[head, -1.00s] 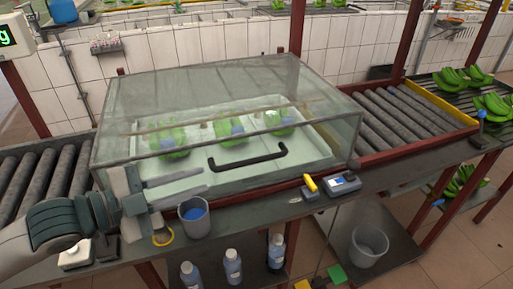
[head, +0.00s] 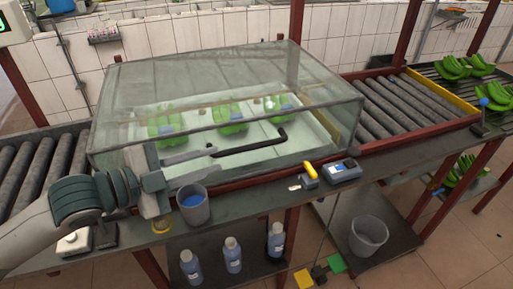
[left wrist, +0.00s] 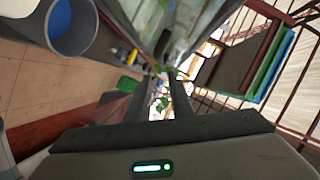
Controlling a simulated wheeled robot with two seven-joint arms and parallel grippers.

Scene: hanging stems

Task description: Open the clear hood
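The clear hood (head: 180,85) is a see-through box with its lid down over a pale tray on the bench. Its black bar handle (head: 255,147) runs across the front. Green banana hands (head: 165,125) show inside through the panels. My left gripper (head: 207,158) is in front of the hood, its fingers pointing right, with the tips near the left end of the handle. The fingers look apart and nothing shows between them. In the left wrist view the fingers (left wrist: 160,95) flank a narrow gap. Whether they touch the handle is hidden. My right gripper is out of view.
A grey cup with blue contents (head: 193,204) stands close below my left gripper. A blue-grey device (head: 342,171) and a yellow-topped item (head: 310,174) lie on the front ledge. Roller conveyors (head: 400,110) flank the hood. Bottles (head: 232,255) and a bucket (head: 369,236) stand below.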

